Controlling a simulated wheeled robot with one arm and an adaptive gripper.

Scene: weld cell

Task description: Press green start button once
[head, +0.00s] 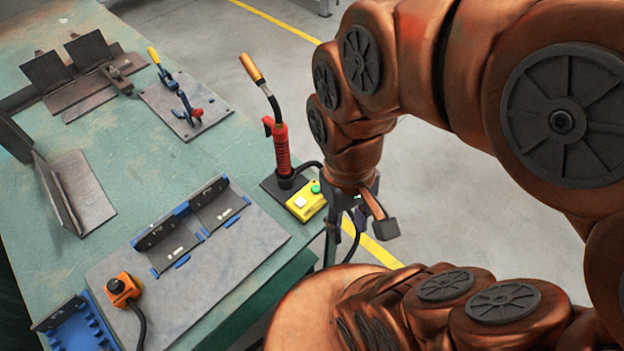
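The green button (316,188) is small and round, on the top of a yellow control box (307,208) at the table's right edge. A white button (300,202) sits beside it on the same box. My gripper (360,229) hangs just right of the box, pointing down, and looks past the table edge in this view. Its two dark fingers are spread apart with nothing between them, so it is open. It appears apart from the green button, but the height gap is hard to judge. The button's face is not hidden.
A red welding torch (279,142) stands upright in a dark holder just behind the box. A black cable hangs by the gripper. An orange button box (123,288), fixture plate (212,262), clamp plate (187,106) and steel brackets (76,190) occupy the green table (150,190).

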